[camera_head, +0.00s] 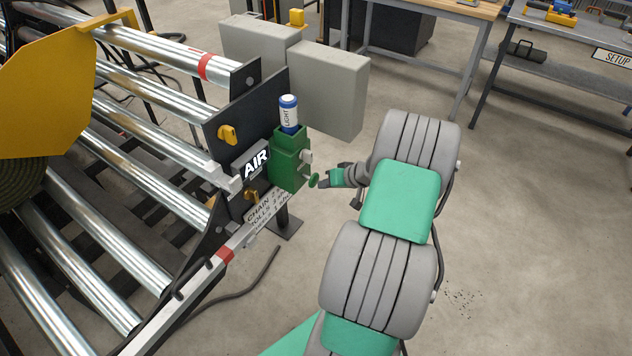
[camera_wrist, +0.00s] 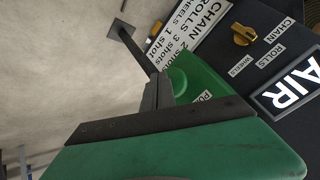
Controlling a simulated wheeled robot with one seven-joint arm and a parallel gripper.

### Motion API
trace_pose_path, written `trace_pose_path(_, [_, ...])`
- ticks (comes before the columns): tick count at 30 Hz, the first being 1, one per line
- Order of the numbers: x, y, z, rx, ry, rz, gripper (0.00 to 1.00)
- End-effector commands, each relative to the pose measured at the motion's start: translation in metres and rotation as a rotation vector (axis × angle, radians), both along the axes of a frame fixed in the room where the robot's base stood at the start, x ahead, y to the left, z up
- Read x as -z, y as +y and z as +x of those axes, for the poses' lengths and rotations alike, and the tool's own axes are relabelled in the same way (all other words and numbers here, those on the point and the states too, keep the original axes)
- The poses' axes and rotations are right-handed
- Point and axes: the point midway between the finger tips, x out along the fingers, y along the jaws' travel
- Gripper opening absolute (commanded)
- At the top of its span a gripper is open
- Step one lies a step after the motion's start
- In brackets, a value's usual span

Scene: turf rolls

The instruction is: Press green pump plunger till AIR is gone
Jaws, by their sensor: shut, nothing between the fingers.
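The green pump (camera_head: 288,162) is mounted on the dark panel at the end of the roller frame, with a blue-and-white "LIGHT" bottle (camera_head: 289,114) upright on top. Its plunger, a small green disc (camera_head: 314,180), sticks out at the lower right. The white-on-black AIR sign (camera_head: 256,163) shows left of the pump, and also in the wrist view (camera_wrist: 297,87). My gripper (camera_head: 322,181) is shut and empty, its tip close to the plunger disc; contact cannot be told. In the wrist view the closed fingers (camera_wrist: 157,94) reach beside the green pump (camera_wrist: 200,82).
Yellow knobs (camera_head: 228,134) and a "CHAIN ROLLS" label plate (camera_head: 264,209) are near the pump. Grey boxes (camera_head: 328,88) stand behind it. Steel rollers (camera_head: 110,240) fill the left. Open concrete floor lies right; benches (camera_head: 420,12) are at the back.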

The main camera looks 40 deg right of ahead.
Motion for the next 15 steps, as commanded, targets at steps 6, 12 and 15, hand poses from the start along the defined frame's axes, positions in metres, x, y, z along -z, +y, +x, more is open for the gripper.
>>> trace_pose_path(6, [0.0002, 0.001, 0.0026, -0.001, 0.0, -0.001, 0.0])
trace_pose_path(12, [0.0002, 0.0018, 0.0049, 0.0, 0.0, 0.0, 0.0])
trace_pose_path(15, [0.0002, 0.0022, 0.006, 0.0, 0.0, 0.0, 0.0])
